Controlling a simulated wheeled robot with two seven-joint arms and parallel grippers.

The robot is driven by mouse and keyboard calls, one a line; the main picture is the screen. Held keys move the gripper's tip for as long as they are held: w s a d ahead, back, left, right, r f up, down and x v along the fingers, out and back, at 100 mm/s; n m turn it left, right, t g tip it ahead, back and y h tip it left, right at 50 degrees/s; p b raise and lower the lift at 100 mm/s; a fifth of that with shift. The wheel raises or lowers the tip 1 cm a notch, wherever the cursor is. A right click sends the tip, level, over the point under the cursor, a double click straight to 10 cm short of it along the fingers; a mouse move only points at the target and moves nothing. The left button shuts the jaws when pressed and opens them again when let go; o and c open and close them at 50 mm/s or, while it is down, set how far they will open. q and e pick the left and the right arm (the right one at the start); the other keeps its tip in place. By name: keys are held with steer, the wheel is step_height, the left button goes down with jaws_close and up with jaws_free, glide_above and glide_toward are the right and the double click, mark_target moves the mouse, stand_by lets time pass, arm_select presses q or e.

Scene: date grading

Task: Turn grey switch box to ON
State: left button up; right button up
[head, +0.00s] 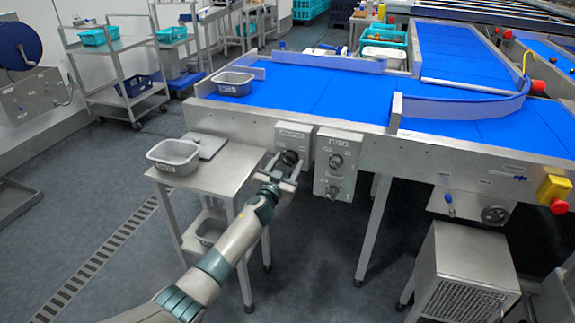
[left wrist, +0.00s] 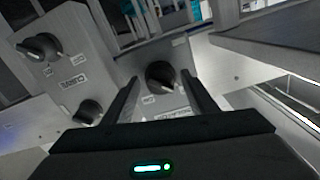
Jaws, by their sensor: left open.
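A grey switch box (head: 293,132) with one black rotary knob (head: 290,157) is fixed to the front of the blue conveyor. In the left wrist view this box (left wrist: 178,60) is straight ahead, its knob (left wrist: 160,75) showing between my fingers. My left gripper (head: 283,168) is open in front of the knob, fingers to either side of it; I cannot tell whether they touch it. The fingers also show in the left wrist view (left wrist: 160,92). The labels are too small to read, so the knob's setting is unclear. My right gripper is out of view.
A second grey box (head: 338,145) with two knobs hangs just right; it is at the left in the wrist view (left wrist: 62,68). A steel side table (head: 215,178) with a grey tub (head: 174,157) stands left. A red emergency button (head: 559,207) is far right.

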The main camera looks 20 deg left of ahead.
arm_select(q)
steer(key=shift+w, duration=0.15)
steer(key=c, duration=1.1)
steer(key=shift+o, duration=0.2)
